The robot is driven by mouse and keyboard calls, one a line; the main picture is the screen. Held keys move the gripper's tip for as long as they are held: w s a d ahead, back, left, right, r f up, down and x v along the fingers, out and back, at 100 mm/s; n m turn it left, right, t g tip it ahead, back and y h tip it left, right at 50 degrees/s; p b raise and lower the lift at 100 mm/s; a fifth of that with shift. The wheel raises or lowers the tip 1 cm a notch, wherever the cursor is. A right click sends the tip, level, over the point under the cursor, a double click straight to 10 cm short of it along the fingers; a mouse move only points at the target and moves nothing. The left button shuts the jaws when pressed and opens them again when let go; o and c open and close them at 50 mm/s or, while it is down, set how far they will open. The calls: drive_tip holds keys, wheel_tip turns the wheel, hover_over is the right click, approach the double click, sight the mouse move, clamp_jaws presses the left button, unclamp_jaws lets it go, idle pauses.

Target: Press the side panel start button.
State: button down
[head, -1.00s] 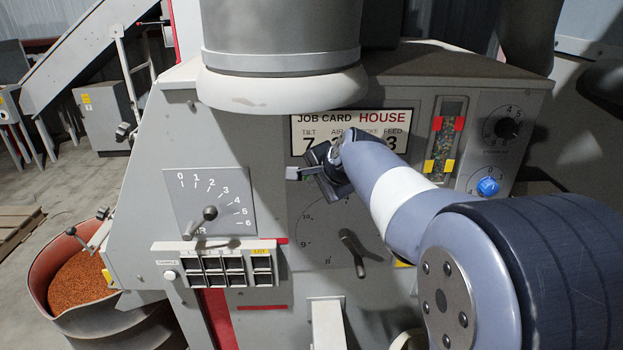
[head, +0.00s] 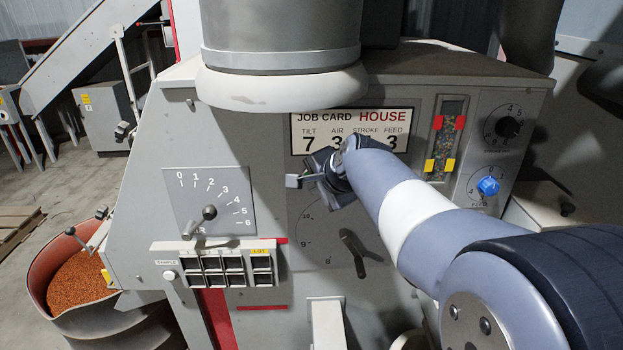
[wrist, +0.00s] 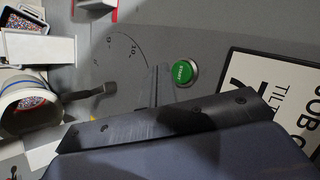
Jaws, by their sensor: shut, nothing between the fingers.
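The round green start button (wrist: 182,72) is on the grey machine panel in the wrist view, with a pale ring around it and its label readable. My gripper (head: 293,181) is shut and empty in front of the panel in the head view, just below the job card. In the wrist view the dark gripper body crosses the lower middle, and the narrow fingers (wrist: 155,84) show just left of the button. I cannot tell how far they are from the panel. In the head view my gripper mostly hides the button.
The job card (head: 350,118) is above my gripper. A dial lever (head: 353,246) is below it. An air dial (head: 210,212) and a row of sample boxes (head: 215,266) are to the left. A blue knob (head: 488,186) is at right. A large grey cylinder hangs above.

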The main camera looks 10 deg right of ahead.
drive_tip(key=shift+s+a, duration=0.2)
drive_tip(key=shift+s, duration=0.75)
drive_tip(key=shift+s+a, duration=0.15)
drive_tip(key=shift+s, duration=0.8)
drive_tip(key=shift+s+a+b, duration=0.2)
drive_tip(key=shift+s, duration=0.75)
drive_tip(key=shift+s+a+b, duration=0.15)
drive_tip(key=shift+s+a, duration=0.05)
drive_tip(key=shift+s, duration=0.75)
